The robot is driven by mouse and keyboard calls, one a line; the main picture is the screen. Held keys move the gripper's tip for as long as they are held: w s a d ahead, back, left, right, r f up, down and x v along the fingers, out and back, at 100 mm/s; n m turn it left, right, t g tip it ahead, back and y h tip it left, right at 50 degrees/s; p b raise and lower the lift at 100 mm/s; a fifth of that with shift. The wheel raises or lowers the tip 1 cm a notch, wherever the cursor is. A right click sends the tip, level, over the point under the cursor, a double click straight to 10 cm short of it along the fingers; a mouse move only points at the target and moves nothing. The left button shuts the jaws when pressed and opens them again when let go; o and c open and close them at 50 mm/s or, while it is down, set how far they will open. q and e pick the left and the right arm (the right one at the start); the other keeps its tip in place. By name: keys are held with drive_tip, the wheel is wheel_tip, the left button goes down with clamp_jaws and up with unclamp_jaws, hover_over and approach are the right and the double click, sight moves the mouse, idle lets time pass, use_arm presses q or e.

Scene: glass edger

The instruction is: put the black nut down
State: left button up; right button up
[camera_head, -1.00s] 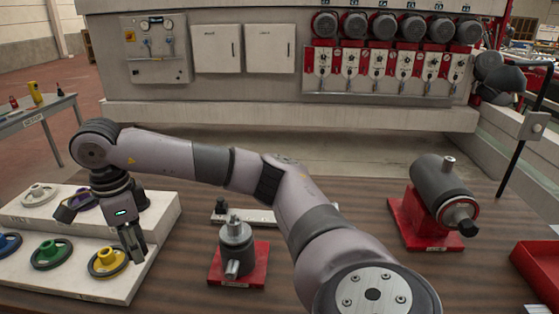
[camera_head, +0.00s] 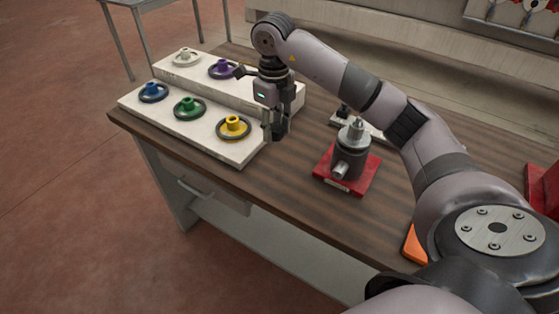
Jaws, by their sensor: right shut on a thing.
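My right gripper (camera_head: 276,131) points down beside the right end of the white wheel blocks, close to the yellow wheel (camera_head: 234,126). Its jaws are shut on a small dark thing at the fingertips, taken to be the black nut; the fingers largely hide it and its outline is unclear. Whether it touches the table is hard to tell. My left gripper is not in view.
A front white block (camera_head: 207,142) holds blue, green and yellow wheels; a rear block (camera_head: 290,107) holds grey and purple ones. A grey spindle on a red base (camera_head: 362,180) stands right of the gripper. The brown tabletop (camera_head: 268,185) is bare in front. An orange thing (camera_head: 413,245) lies near the front edge.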

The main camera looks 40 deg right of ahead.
sight(276, 172)
wheel_tip(276, 172, down, 13)
drive_tip(key=shift+r+p, duration=0.2)
drive_tip(key=shift+p, duration=1.05)
drive_tip(key=shift+f, duration=0.25)
drive_tip(key=shift+f, duration=0.2)
drive_tip(key=o, duration=1.3)
drive_tip(key=shift+r, duration=0.1)
